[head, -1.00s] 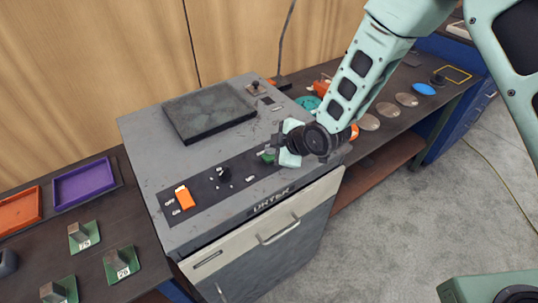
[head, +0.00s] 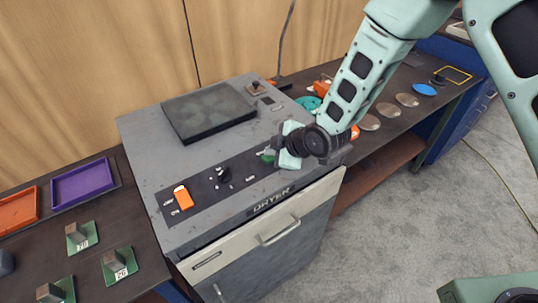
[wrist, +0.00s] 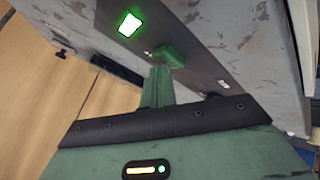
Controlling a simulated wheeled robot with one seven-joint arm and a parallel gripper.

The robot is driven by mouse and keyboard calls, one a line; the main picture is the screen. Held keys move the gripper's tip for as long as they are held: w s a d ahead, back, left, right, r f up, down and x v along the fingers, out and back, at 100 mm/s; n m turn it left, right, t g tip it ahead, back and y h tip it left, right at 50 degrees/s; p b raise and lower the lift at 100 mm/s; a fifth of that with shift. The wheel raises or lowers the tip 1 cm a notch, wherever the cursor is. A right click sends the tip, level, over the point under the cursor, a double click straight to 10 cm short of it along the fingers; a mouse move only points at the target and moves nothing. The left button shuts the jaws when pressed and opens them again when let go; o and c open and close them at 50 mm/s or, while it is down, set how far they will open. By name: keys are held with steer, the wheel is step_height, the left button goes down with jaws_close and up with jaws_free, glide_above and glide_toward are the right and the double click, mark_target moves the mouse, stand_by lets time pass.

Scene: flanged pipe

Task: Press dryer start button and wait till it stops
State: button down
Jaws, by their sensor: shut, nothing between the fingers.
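The dryer (head: 215,115) is a grey cabinet with a dark control strip on its sloped top. The strip carries an orange switch (head: 183,197), a black knob (head: 222,175) and a green button (head: 268,156) near its right end. My gripper (head: 278,150) is over that right end. In the wrist view my shut green fingers (wrist: 157,85) point at the strip, their tips right beside the green button (wrist: 170,53). I cannot tell whether they touch it. A square light (wrist: 130,23) on the strip glows bright green.
A dark square plate (head: 208,112) lies on the dryer top. A purple tray (head: 83,183) and several green-based blocks are on the left bench. The right bench (head: 385,125) holds discs and other parts. The floor (head: 400,225) in front is clear.

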mark_target(272, 158)
steer(key=shift+r, duration=0.1)
steer(key=shift+r+p, duration=0.35)
steer(key=shift+r, duration=0.4)
steer(key=shift+r+p, duration=1.35)
steer(key=shift+r, duration=1.25)
steer(key=shift+f, duration=0.1)
